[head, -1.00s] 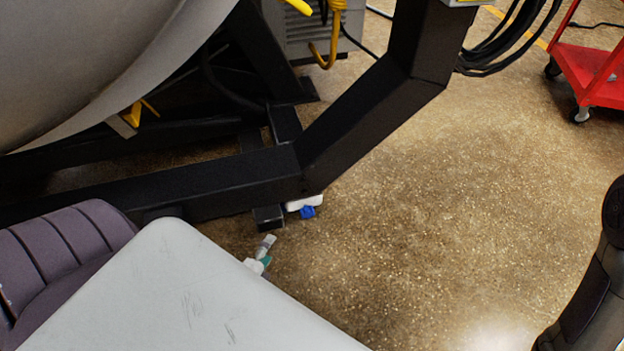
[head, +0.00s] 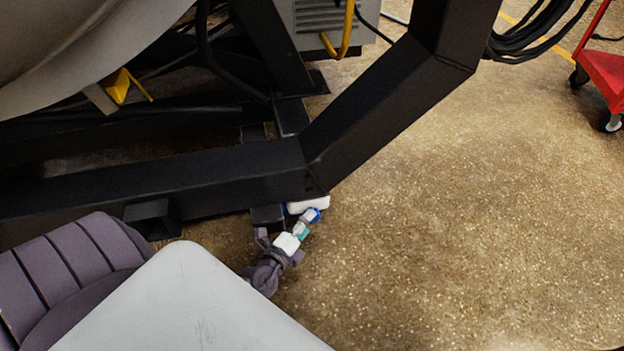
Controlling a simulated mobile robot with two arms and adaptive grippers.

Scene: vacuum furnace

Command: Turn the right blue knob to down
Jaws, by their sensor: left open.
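A small blue knob (head: 318,212) shows on a white fitting (head: 309,204) under the black frame beam, in the middle of the head view. My left gripper (head: 308,219) reaches up to the knob from the lower left, its open fingertips at the knob and overlapping it in the picture. I cannot tell whether the fingers touch it. The gripper hides part of the knob, so its turned position is not clear. Only this one blue knob can be made out. My right gripper is not in view.
The black frame beam (head: 375,105) runs close above the knob. A large grey vessel (head: 70,40) fills the upper left. A red cart (head: 607,72) stands at the upper right, with black cables (head: 535,35) nearby. The speckled floor (head: 470,220) to the right is clear.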

